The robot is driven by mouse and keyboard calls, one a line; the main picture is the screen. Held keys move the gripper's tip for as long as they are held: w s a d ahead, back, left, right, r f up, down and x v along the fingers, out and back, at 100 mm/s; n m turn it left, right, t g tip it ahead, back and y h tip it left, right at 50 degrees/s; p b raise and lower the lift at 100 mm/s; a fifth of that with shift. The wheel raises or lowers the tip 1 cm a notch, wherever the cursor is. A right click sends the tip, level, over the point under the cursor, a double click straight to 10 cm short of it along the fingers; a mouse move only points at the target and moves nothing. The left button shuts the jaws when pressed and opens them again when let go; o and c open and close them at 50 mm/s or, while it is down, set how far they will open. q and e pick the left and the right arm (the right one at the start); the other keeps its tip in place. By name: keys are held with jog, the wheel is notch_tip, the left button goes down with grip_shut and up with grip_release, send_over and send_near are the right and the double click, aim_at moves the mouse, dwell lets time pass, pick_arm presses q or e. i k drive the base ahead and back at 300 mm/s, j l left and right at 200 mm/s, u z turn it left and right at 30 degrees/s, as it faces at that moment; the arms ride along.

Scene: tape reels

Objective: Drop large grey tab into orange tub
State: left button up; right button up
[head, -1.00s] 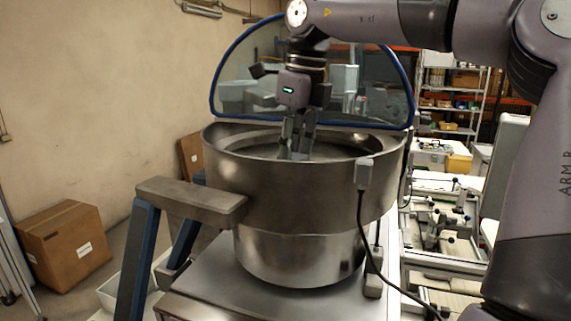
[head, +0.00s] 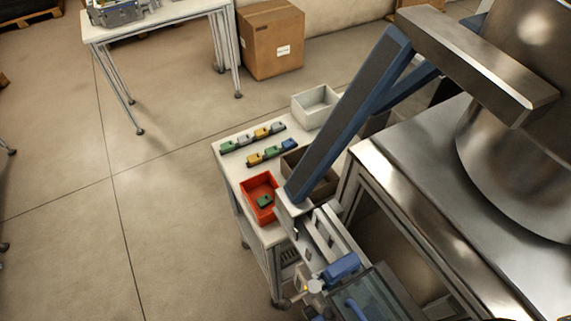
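The orange tub (head: 262,181) looks red-orange and stands at the near end of a small white cart. A green piece (head: 264,201) lies inside it. Two short rows of coloured pieces lie on the cart behind the tub. The back row holds a grey piece (head: 244,139) between a green one and a yellow one. I cannot tell whether this is the large grey tab. Neither of my grippers is in view now, so what they hold is hidden.
A white bin (head: 314,106) and a dark brown bin (head: 318,182) stand on the white cart (head: 226,164). A blue-grey slanted leg (head: 345,120) and the steel machine (head: 400,165) stand to the right. A cardboard box (head: 270,42) is behind. The floor at left is open.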

aim_at(270, 199)
jog(key=k+j, duration=0.2)
jog(key=j, duration=0.15)
jog(key=k+j, duration=0.2)
jog(key=j, duration=0.15)
jog(key=k+j, duration=0.15)
jog(key=j, duration=0.2)
jog(key=k+j, duration=0.2)
jog(key=j, duration=0.15)
jog(key=k+j, duration=0.2)
jog(key=j, duration=0.15)
